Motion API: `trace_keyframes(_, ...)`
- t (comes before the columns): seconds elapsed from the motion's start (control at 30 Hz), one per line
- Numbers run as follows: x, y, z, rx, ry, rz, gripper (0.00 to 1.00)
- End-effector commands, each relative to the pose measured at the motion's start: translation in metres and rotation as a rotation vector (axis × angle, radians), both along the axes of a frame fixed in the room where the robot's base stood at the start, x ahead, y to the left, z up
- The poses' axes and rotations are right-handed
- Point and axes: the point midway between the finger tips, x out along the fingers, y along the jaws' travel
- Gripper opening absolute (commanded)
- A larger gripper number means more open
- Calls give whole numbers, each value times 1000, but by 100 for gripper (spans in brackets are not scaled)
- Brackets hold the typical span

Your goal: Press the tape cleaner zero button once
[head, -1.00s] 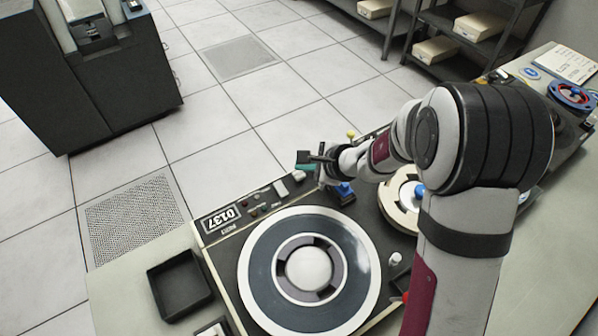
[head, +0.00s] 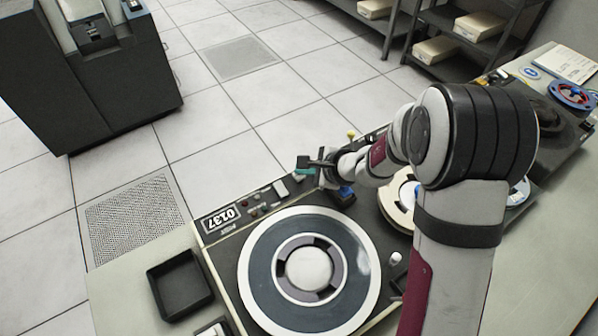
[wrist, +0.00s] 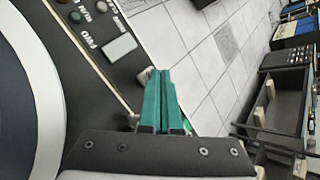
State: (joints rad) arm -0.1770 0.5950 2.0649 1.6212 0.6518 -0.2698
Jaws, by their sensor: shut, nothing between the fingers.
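The tape cleaner (head: 228,243) is a dark deck with a large reel (head: 262,270) and a counter (head: 220,219) reading 0137. Small red and green buttons (head: 256,208) and a pale rectangular button (head: 280,188) line its far edge. The pale button also shows in the wrist view (wrist: 120,48), near the FWD label. I cannot read which control is the zero button. My gripper (head: 303,170) is near the deck's far edge, just beyond the pale button. Its teal fingers (wrist: 159,72) are shut and empty, apart from that button in the wrist view.
A black tray (head: 180,286) sits left of the deck. A second, cream reel (head: 400,200) lies partly behind my arm, and a blue block (head: 345,197) is by my wrist. Tiled floor (head: 240,110) is open beyond the table. A dark cabinet (head: 100,90) and shelving (head: 470,45) stand farther off.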

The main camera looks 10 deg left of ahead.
Motion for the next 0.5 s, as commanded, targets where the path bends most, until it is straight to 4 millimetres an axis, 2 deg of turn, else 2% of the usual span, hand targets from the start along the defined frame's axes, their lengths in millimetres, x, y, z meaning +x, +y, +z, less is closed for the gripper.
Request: trace_keyframes(0.5, 0, 0, -6, 0, 0, 0, 0)
